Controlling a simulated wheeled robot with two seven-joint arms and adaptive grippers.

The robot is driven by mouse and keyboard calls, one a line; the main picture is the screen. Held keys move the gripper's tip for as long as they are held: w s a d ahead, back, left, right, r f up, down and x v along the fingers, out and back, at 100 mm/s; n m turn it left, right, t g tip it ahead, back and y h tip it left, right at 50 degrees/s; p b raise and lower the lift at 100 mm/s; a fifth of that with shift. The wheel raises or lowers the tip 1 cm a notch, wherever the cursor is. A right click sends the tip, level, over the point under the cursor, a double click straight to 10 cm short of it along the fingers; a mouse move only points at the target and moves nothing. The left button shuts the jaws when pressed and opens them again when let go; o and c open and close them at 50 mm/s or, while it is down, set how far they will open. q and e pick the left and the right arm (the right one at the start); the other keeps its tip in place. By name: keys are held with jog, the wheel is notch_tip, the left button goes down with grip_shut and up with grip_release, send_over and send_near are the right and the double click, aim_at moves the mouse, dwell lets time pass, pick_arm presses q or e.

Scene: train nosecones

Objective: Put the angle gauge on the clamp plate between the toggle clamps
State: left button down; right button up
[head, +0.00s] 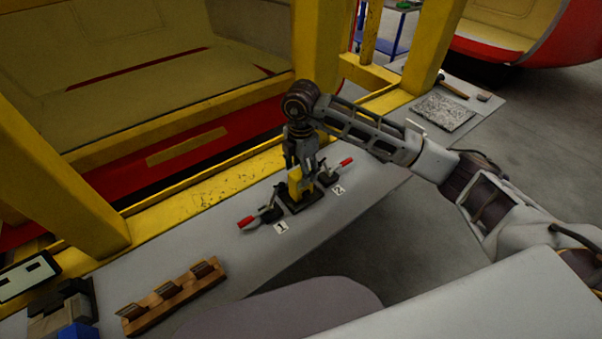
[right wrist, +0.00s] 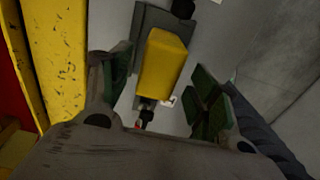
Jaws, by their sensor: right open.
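The yellow angle gauge (head: 298,184) stands on the dark clamp plate (head: 302,203), between the toggle clamp by label 1 (head: 266,213) and the toggle clamp by label 2 (head: 330,175). Both clamps have red handles. My right gripper (head: 303,163) is just above the gauge, pointing down. In the right wrist view the gauge (right wrist: 164,63) lies beyond the fingers, and the right gripper (right wrist: 160,95) is open with a gap on both sides. The plate (right wrist: 149,18) shows behind the gauge. My left gripper is not in view.
A wooden rack (head: 172,296) with dark pieces and a tablet (head: 28,277) are at the near left of the grey table. A speckled plate (head: 442,113) and a hammer (head: 455,87) are at the far right. Yellow posts (head: 318,45) stand behind the table.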

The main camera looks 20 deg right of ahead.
notch_tip(320, 180, up, 10)
jog(key=b, duration=0.1)
dwell(0.4)
dwell(0.7)
